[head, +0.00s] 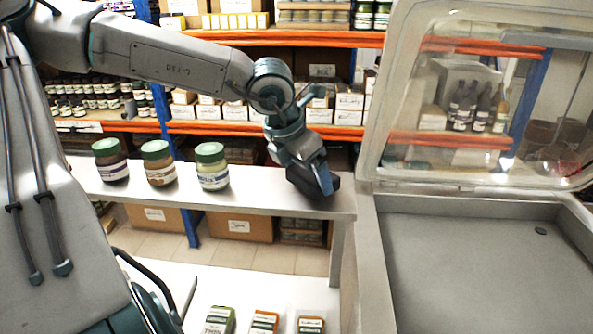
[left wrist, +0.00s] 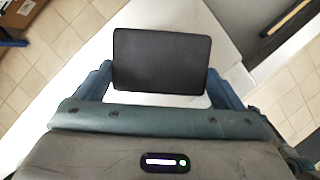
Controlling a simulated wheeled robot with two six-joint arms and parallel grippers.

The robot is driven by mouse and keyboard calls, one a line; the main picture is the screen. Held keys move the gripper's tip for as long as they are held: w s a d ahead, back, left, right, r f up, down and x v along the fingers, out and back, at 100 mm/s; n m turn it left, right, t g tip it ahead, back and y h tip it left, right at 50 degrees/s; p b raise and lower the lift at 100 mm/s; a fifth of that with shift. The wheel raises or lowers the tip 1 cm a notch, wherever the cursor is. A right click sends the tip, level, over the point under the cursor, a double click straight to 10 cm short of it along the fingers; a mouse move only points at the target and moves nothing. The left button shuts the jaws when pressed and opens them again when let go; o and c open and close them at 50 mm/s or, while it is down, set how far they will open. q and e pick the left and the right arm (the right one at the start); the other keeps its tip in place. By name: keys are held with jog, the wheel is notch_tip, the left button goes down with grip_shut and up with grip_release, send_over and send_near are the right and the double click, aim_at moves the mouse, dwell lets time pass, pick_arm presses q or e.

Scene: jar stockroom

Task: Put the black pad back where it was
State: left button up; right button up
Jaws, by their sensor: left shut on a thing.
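The black pad (left wrist: 161,61) is a dark flat rectangle between the two fingers of my left gripper (left wrist: 160,88) in the left wrist view. The gripper is shut on it. In the head view my left gripper (head: 318,178) points down at the right end of a white shelf, and the dark pad (head: 325,188) shows at its fingertips, just above or touching the shelf top; I cannot tell which. The fingers partly cover the pad. My right gripper is not in view.
Three green-lidded jars (head: 213,166) stand in a row on the white shelf (head: 260,202), left of the gripper. A grey open-lidded chest (head: 480,265) is at right. Labelled packs (head: 265,321) lie on a lower white surface. Stocked racks stand behind.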

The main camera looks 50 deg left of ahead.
pick_arm(q)
jog(key=shift+w+a+f, duration=0.3)
jog(key=shift+a+f, duration=0.2)
jog(key=shift+f, duration=0.15)
jog(key=shift+c, duration=0.3)
jog(key=shift+d, duration=0.15)
jog(key=shift+s+d+r, duration=0.15)
jog(key=shift+d, duration=0.1)
jog(key=shift+s+d+b, duration=0.1)
jog(key=shift+d+b, duration=0.15)
jog(key=shift+b, duration=0.05)
jog(key=o, duration=0.6)
jog(key=shift+a, duration=0.1)
jog(key=shift+o, duration=0.4)
jog(key=shift+a, duration=0.2)
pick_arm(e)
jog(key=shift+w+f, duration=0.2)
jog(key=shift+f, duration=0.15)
